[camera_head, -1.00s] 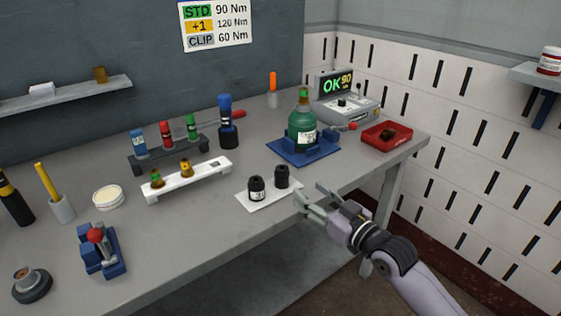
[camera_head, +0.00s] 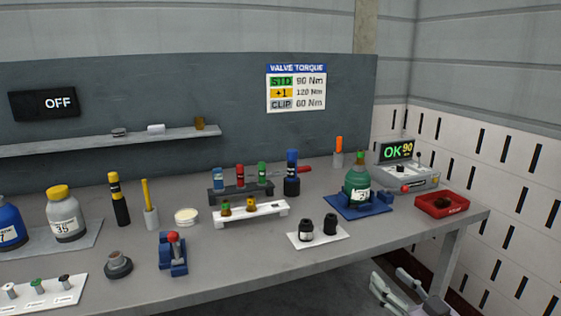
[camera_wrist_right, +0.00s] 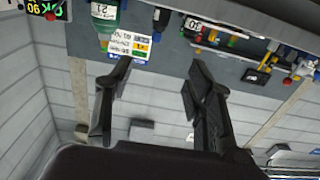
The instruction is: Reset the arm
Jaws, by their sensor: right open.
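My right gripper (camera_head: 402,289) is low at the bottom right of the head view, in front of and below the table's front edge. Its fingers are apart with nothing between them. In the right wrist view both dark fingers (camera_wrist_right: 153,98) are spread and empty, and the bench shows upside down beyond them. The grey table (camera_head: 225,265) crosses the head view. My left gripper is in neither view.
A green bottle (camera_head: 357,187) stands on a blue base (camera_head: 346,209). Two black caps (camera_head: 318,227) are on a white mat (camera_head: 296,239) near the front edge. A red tray (camera_head: 456,207) is at the right corner. Open floor space lies right of the table.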

